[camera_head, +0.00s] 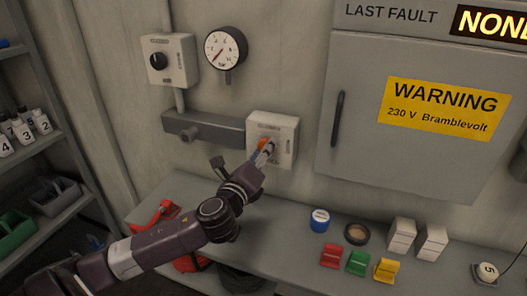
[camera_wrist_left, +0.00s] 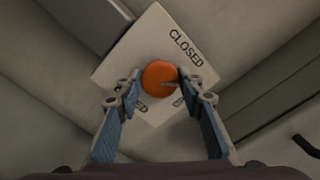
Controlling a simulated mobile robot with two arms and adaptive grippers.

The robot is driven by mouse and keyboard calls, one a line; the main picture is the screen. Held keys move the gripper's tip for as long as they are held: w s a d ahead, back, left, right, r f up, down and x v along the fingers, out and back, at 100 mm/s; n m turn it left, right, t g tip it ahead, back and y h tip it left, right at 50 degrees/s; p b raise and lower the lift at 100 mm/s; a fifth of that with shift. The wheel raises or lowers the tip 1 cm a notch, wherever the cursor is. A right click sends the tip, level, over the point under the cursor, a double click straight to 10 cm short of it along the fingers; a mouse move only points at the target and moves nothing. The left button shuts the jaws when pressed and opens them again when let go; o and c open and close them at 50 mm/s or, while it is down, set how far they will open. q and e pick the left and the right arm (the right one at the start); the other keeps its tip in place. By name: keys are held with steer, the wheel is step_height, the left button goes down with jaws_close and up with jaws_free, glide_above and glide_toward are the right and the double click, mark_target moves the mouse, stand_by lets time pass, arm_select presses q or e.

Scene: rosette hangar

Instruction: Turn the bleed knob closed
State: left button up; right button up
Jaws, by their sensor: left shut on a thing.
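The word CLOSED is printed on the white plate (camera_wrist_left: 150,35), up and to the right of the knob. Other lettering below is partly hidden by the fingers. My left gripper (camera_head: 267,152) reaches up to the box. In the wrist view its blue fingers (camera_wrist_left: 160,82) are shut on the knob from both sides. My right gripper is not in view.
A grey electrical cabinet (camera_head: 355,75) with a dark handle (camera_head: 339,118) is to the right. A gauge (camera_head: 226,48) and a box with a black knob (camera_head: 157,60) are above.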

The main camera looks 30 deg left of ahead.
arm_select(q)
steer(key=n, duration=1)
steer(key=shift+a+p, duration=0.1)
steer(key=shift+p, duration=0.3)
steer(key=shift+f+n, duration=0.1)
steer(key=shift+n, duration=0.3)
steer(key=o, duration=1.2)
steer(key=shift+c, duration=0.2)
steer(key=shift+s, duration=0.1)
steer(key=v, duration=1.2)
